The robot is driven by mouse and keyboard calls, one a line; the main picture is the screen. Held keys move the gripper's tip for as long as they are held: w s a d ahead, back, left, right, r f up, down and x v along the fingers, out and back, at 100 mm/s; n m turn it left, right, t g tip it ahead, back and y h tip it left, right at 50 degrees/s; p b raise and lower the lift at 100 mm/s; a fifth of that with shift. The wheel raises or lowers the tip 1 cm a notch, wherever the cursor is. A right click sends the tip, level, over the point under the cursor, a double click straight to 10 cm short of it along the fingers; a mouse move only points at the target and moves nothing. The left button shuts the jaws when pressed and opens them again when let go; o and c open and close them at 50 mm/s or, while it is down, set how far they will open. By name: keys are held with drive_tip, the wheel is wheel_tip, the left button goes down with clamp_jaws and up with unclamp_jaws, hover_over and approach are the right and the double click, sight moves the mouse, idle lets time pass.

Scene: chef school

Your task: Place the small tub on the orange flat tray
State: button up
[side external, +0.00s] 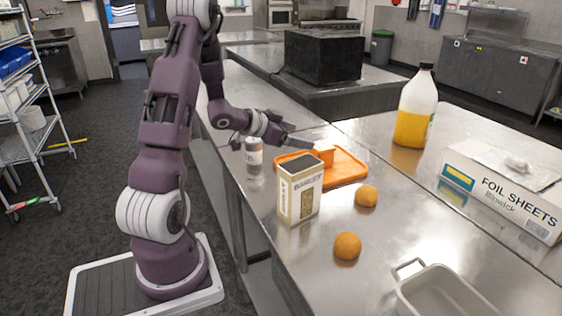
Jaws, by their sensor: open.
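The orange flat tray (347,172) lies on the steel counter, partly hidden behind the barley box. A small light-orange block-shaped item (324,156), which looks like the small tub, is at the tray's left half and appears to rest on it. My gripper (316,145) reaches in from the left, its fingers at the top of this item. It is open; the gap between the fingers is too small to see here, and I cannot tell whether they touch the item.
A barley box (299,190) stands in front of the tray. A whitish can (253,152) stands left, near the counter edge. Two oranges (366,195) (347,246) lie in front. A juice jug (416,108), foil sheets box (502,190) and grey pan (440,292) stand right.

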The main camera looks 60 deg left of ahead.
drive_tip(key=s+d+r+n+g+y, duration=0.2)
drive_tip(key=s+d+r+g+y, duration=0.15)
drive_tip(key=d+r, duration=0.9)
drive_tip(key=s+d+f+m+g+h, duration=0.1)
drive_tip(key=s+d+h, duration=0.4)
drive_tip(key=s+d, duration=1.3)
drive_tip(key=shift+s+f+m+g, duration=0.4)
drive_tip(key=shift+s+f+g, duration=0.25)
drive_tip(key=shift+s+g, duration=0.4)
